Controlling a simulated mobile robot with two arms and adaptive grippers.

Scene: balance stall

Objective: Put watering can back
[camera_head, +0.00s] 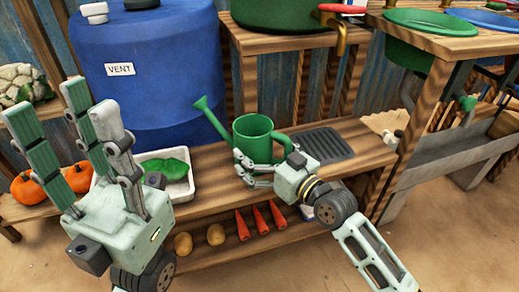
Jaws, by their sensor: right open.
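The green watering can (252,131) stands upright on the wooden shelf (215,158), with its long spout pointing up and left. My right gripper (247,168) is open at the lower front of the can, with its fingers beside the can's lower body. I cannot tell whether they touch it. The fingers hide part of the can's base. My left gripper (66,112) is open and empty at the left, its fingers pointing up, well away from the can.
A dark slotted mat (320,146) lies right of the can. A white tray (178,187) with something green stands left of it. A large blue barrel (150,80) is behind. Carrots (261,217) and potatoes (215,234) lie on the lower shelf. A grey trough (440,147) stands right.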

